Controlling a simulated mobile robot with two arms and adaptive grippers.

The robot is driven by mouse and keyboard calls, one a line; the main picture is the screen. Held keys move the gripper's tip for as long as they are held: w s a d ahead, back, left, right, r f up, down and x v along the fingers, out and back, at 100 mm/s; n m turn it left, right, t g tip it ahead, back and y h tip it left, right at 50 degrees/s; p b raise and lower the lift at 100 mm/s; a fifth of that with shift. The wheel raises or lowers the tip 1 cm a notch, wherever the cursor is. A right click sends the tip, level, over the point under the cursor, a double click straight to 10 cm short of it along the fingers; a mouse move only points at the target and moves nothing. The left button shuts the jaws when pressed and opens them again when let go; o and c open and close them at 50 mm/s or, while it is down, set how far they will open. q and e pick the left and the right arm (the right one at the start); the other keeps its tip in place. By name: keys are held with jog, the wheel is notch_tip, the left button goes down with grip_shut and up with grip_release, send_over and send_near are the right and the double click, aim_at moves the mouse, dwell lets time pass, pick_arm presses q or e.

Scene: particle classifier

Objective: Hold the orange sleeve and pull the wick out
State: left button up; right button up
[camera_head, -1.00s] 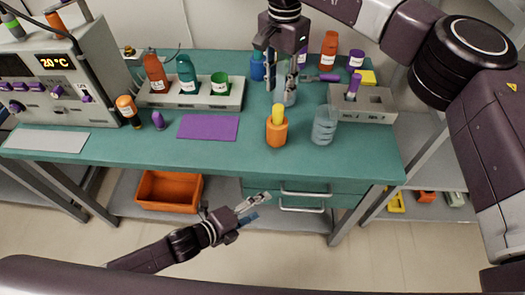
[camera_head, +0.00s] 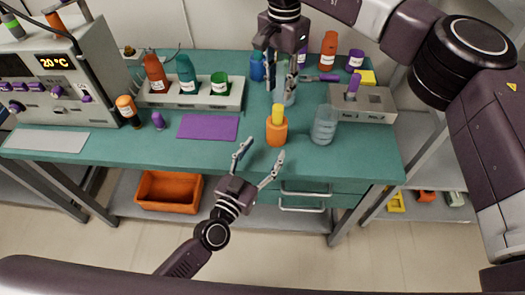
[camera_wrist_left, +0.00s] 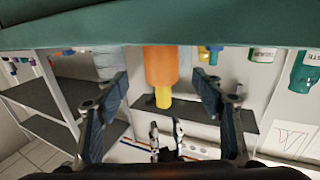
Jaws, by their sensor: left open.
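The orange sleeve (camera_head: 277,132) stands upright near the front edge of the table, with the yellow wick (camera_head: 278,112) sticking out of its top. In the left wrist view, which is upside down, the sleeve (camera_wrist_left: 161,65) and wick (camera_wrist_left: 163,97) show between my fingers. My left gripper (camera_head: 259,156) is open and empty, in front of the table edge, with its fingers pointing toward the sleeve and apart from it. My right gripper (camera_head: 281,75) is above the back of the table, behind the sleeve; its two fingers point down and look apart, with nothing seen held.
A clear ribbed jar (camera_head: 324,126) stands close to the right of the sleeve. A purple mat (camera_head: 208,127) lies to the left. A grey rack (camera_head: 363,104) stands at the right and a bottle tray (camera_head: 205,98) at the back left. Another clear vessel is partly behind the right gripper.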

aim_at(273, 136)
pick_arm(q)
jog(key=shift+w, duration=0.3)
jog(key=x, duration=0.7)
jog(key=shift+w, duration=0.15)
jog(key=shift+c, duration=0.3)
grip_shut()
dwell(0.6)
